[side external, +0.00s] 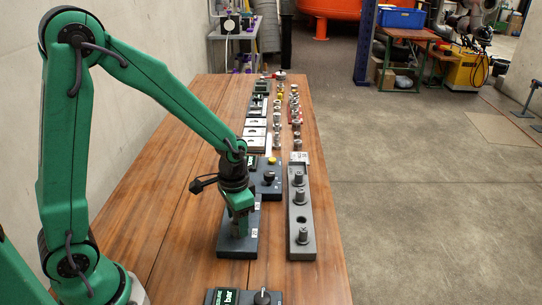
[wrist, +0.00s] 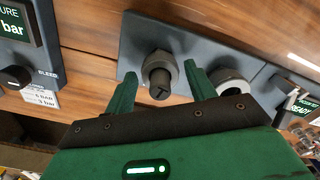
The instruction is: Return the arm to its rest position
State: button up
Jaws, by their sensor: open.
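My green gripper (side external: 240,226) points down over a dark grey plate (side external: 225,245) on the wooden bench. In the wrist view its two fingers stand apart, one on each side of a dark round plug with a grey collar (wrist: 158,78). I cannot tell whether the fingers touch it. The plate (wrist: 190,35) also carries a second grey ring fitting (wrist: 230,80), to the right of the right finger. My arm is bent forward and down over the bench, so the gripper hides part of the plate in the side view.
A grey rail (side external: 310,205) with upright fittings lies right of the plate. A pressure panel (side external: 227,297) stands in front; it also shows in the wrist view (wrist: 15,40). A knob panel (side external: 268,172) is behind. Several fittings line the far bench. The bench's left side (side external: 170,190) is clear.

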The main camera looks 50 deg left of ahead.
dwell(0.4)
jog(key=c, duration=1)
jog(key=shift+o, duration=0.2)
jog(key=shift+m, duration=3)
jog(key=shift+m, duration=0.4)
jog(key=m, duration=0.3)
jog(key=shift+f+m, duration=0.1)
jog(key=shift+m, duration=1)
